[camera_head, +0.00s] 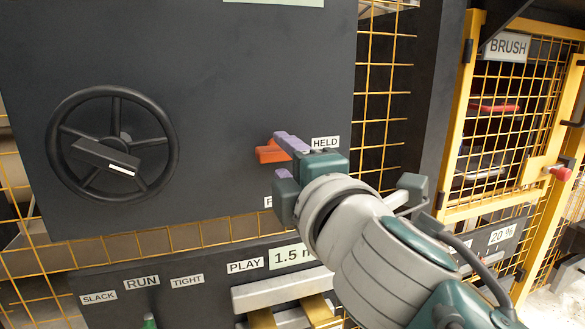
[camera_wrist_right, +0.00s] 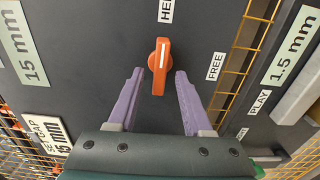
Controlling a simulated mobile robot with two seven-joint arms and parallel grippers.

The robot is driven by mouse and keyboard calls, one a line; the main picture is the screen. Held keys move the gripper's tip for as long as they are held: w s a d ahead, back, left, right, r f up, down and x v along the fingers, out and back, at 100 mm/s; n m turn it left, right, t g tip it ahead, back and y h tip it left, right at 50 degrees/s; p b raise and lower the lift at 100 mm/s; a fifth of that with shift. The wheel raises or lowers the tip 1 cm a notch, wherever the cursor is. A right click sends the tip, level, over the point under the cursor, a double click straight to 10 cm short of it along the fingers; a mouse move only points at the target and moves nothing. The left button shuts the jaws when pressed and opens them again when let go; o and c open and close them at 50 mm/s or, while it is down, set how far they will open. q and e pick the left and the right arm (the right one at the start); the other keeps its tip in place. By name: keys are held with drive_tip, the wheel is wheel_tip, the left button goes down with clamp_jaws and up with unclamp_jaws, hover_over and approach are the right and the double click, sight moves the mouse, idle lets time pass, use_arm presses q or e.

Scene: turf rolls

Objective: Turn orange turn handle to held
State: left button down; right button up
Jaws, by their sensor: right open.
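The orange turn handle (camera_head: 268,153) sits on a dark panel, left of the HELD label (camera_head: 325,142). In the right wrist view the handle (camera_wrist_right: 158,68) has a white line whose outer end points up toward the HELD label (camera_wrist_right: 167,10). The FREE label (camera_wrist_right: 216,67) is to its right there. My right gripper (camera_head: 287,160) is open, its two purple fingers on either side of the handle. In the wrist view a gap shows between the handle and each fingertip (camera_wrist_right: 160,76). In the head view the fingers and palm hide part of the handle. My left gripper is out of view.
A black handwheel (camera_head: 112,145) is on the same panel at left. A lower panel (camera_head: 200,296) carries SLACK, RUN, TIGHT and PLAY labels. Yellow mesh (camera_head: 385,95) and a yellow-framed BRUSH gate (camera_head: 460,120) stand at right. The panel between handwheel and handle is clear.

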drive_tip(key=p+v, duration=0.2)
drive_tip(key=v, duration=0.7)
